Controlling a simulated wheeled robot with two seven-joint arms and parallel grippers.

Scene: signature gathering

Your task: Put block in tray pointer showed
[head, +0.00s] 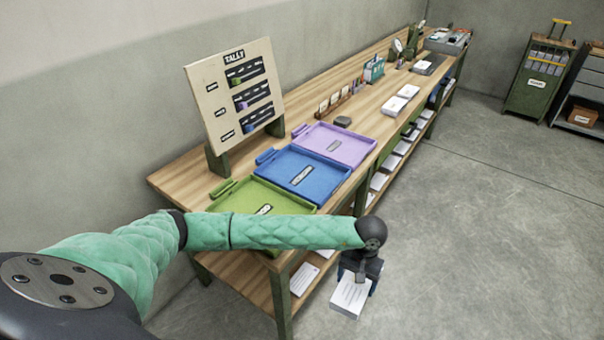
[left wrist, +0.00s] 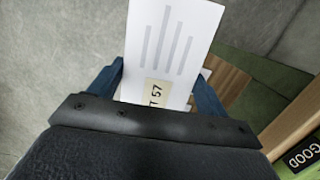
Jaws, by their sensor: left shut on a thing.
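My left gripper (head: 360,277) is shut on a white block (head: 349,298), which looks like a stack of paper with printed lines. It is held off the table's near end, over the floor. In the left wrist view the block (left wrist: 172,45) sits between the fingers, with a label reading "T 57". Three trays lie on the table: green (head: 240,198) nearest, blue (head: 283,163) in the middle, purple (head: 345,131) farthest. My left arm covers part of the green tray. My right gripper is out of view.
A wooden "TALLY" board (head: 212,120) with three rows of coloured marks stands behind the trays. The long wooden table (head: 180,177) carries white stacks (head: 394,103) and a dark puck (head: 343,121) farther back. Its lower shelf holds papers.

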